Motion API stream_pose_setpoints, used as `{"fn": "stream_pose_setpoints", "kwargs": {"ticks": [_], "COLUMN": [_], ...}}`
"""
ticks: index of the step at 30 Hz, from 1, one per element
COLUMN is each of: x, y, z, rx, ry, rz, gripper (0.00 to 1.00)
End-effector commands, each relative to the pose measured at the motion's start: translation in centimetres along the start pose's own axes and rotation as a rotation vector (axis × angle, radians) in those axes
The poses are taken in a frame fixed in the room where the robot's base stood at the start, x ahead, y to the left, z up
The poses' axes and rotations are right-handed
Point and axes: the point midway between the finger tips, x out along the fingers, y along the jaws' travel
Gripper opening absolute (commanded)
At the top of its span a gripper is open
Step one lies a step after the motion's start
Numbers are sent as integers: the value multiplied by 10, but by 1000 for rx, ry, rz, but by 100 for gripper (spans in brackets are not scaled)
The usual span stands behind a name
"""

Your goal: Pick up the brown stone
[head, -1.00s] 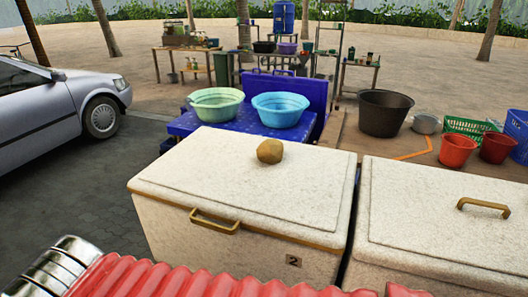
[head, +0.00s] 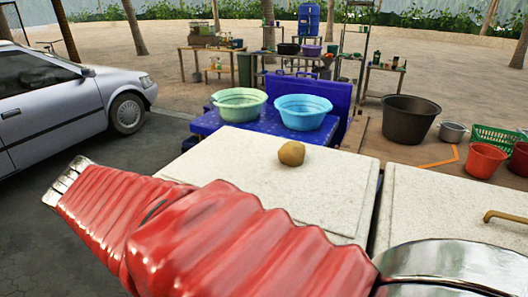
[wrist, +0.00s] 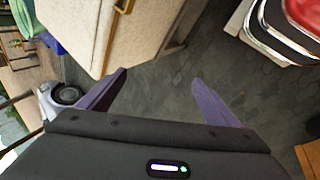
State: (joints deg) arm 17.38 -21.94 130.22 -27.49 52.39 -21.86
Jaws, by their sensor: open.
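The brown stone (head: 291,153) is a small rounded lump on the white speckled lid of the left cooler box (head: 250,165), near its back edge, in the head view. My red-sleeved arm crosses the front of that view and hides the front of the box. My gripper (wrist: 158,97) shows in the wrist view with its two purple fingers spread wide apart and nothing between them. It is above the dark paved floor, beside the cooler's side wall (wrist: 102,35). The stone is not seen in the wrist view.
A second cooler box (head: 455,205) with a brass handle stands close on the right. Behind the left box, a green basin (head: 239,105) and a blue basin (head: 303,112) sit on a blue table. A silver car (head: 70,100) stands at the left. The lid around the stone is clear.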

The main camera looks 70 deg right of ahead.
Motion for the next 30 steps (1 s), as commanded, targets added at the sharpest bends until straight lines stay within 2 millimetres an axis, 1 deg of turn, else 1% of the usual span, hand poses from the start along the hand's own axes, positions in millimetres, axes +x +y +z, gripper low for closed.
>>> {"fn": "stream_pose_setpoints", "kwargs": {"ticks": [1, 3, 8, 9, 14, 18, 20, 24, 26, 27, 30], "x": [11, 23, 52, 59, 89, 114, 126, 153, 165, 172, 189], "y": [19, 44, 101, 115, 169, 213, 231, 270, 285, 294, 314], "z": [6, 14, 39, 46, 79, 112, 128, 168, 186, 199, 227], "rx": [-37, -104, -260, -299, -460, -605, -667, -816, -879, -921, -1016], "ry": [-44, -103, -243, -279, -426, -554, -608, -731, -781, -813, -883], "rz": [23, 55, 108, 117, 132, 122, 111, 69, 45, 27, -18], "gripper": [85, 85, 85, 85, 85, 85, 85, 85, 85, 85, 85]}}
